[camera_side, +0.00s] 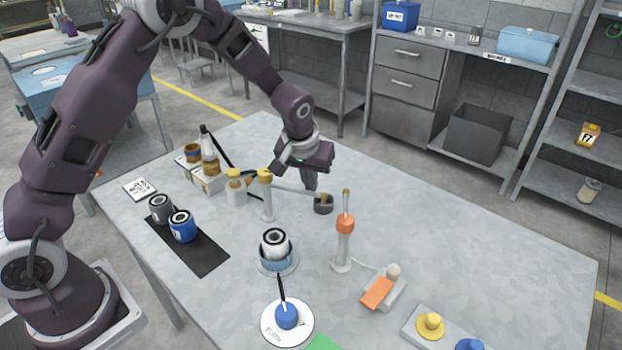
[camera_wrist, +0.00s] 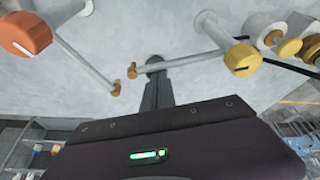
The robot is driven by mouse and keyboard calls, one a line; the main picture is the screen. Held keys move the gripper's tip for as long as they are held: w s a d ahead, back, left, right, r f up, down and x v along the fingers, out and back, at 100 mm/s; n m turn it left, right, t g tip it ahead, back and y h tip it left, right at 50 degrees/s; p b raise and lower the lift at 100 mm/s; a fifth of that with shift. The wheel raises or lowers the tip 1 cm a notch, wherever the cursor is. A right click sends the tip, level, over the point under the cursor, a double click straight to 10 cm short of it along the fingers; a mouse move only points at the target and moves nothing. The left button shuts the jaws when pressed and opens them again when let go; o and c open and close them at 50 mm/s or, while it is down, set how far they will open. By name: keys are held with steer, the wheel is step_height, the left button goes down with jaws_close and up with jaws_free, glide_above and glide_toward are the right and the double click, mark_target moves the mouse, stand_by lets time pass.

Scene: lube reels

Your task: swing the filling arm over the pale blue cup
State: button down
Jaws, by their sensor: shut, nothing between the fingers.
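The pale blue cup (camera_side: 267,258) stands on a light round base mid-table, with a white and black ring-shaped piece in it. Behind it is a post with a yellow cap (camera_side: 265,177); a pale filling arm (camera_side: 290,187) reaches right from it, away from the cup. In the wrist view this arm (camera_wrist: 185,63) ends in a gold tip (camera_wrist: 132,71) close to the fingers. My gripper (camera_side: 311,188) is shut and empty, pointing down beside the arm; it also shows in the wrist view (camera_wrist: 155,62). Whether it touches the arm is unclear. The wrist view does not show the cup.
An orange-capped post (camera_side: 344,224) with its own gold-tipped arm stands right of the cup. Black and blue reels (camera_side: 183,229) lie on a dark mat. Bottles and jars (camera_side: 208,170) stand left.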

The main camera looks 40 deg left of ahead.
steer(key=shift+s, duration=0.15)
steer(key=shift+s+d+m+h, duration=0.2)
steer(key=shift+s+m, duration=0.3)
steer(key=shift+m, duration=0.1)
steer(key=shift+s+d+m+h, duration=0.2)
steer(key=shift+s+m, duration=0.25)
steer(key=shift+m, duration=0.15)
steer(key=s+m+h, duration=0.3)
steer(key=s+m, duration=0.5)
steer(key=m, duration=0.1)
steer(key=shift+s+a, duration=0.2)
steer(key=shift+a, duration=0.25)
steer(key=shift+m, duration=0.3)
